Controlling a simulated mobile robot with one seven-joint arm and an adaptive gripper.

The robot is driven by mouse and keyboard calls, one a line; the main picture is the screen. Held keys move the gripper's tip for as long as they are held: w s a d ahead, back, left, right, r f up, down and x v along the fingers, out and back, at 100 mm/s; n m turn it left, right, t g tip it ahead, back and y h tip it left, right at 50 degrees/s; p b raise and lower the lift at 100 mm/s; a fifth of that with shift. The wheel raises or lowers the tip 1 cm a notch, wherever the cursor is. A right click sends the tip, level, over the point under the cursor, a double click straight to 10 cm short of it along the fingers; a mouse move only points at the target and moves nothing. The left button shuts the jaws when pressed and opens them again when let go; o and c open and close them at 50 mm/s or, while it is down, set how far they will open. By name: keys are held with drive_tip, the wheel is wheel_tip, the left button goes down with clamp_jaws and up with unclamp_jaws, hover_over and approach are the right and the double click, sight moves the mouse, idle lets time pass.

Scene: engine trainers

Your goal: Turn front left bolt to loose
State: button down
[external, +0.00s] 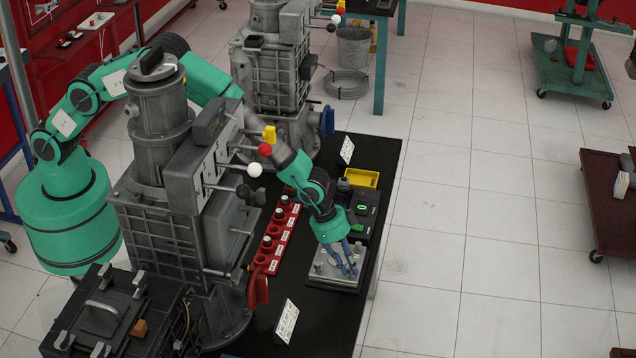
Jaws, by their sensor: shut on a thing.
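A grey metal bolt plate (330,281) lies on the black bench top, with short bolts standing on it. My gripper (349,272) points down over the right part of the plate, its blue-grey fingers reaching the plate's top. It is shut on a bolt, which the fingers largely hide. Another bolt (318,266) shows on the left of the plate. I cannot tell from this view which corner the held bolt is at, nor how far it is turned.
A grey engine trainer (165,215) with levers stands at left.

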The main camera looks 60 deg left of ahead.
drive_tip(key=c, duration=1.7)
unclamp_jaws()
drive_tip(key=shift+w+d+r, duration=0.15)
drive_tip(key=shift+w+r, duration=0.2)
drive_tip(key=shift+s+f, duration=0.15)
drive_tip(key=shift+f, duration=0.05)
drive_tip(key=shift+s+r, duration=0.1)
drive_tip(key=shift+r, duration=0.05)
drive_tip(key=shift+v, duration=5.9)
